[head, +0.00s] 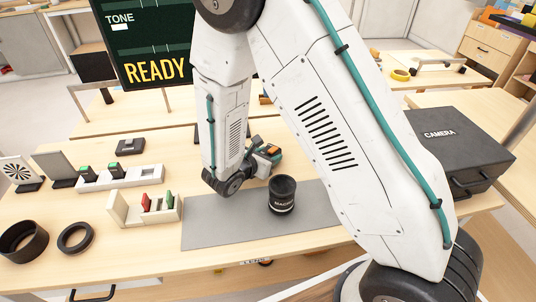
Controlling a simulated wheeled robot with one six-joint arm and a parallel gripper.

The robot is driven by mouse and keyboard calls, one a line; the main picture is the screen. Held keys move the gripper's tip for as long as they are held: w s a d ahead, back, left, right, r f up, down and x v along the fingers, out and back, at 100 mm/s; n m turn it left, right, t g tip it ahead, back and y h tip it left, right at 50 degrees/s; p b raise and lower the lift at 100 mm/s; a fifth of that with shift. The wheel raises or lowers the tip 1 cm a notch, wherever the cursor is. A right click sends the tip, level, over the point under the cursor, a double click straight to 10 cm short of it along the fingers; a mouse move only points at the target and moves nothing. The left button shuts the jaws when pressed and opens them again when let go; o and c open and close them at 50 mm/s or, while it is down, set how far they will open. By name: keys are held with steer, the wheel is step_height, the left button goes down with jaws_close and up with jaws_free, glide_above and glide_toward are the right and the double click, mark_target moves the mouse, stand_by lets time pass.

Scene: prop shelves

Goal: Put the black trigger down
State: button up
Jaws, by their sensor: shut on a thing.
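My gripper (266,154) is beyond the grey mat's back edge, to the right of my wrist. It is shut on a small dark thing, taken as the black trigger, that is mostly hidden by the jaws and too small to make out. I cannot tell whether it touches the table. A black lens marked MACRO (282,196) stands upright on the grey mat (215,228), nearer than the gripper.
At left are a white tray with green-topped black pieces (120,177), a white holder with red and green cards (118,211), a flat black box (130,146), a black ring (75,238) and a black hood (22,242). A camera case (440,140) lies right. The mat's left part is clear.

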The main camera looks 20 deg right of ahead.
steer(key=o, duration=1.1)
steer(key=shift+r, duration=0.1)
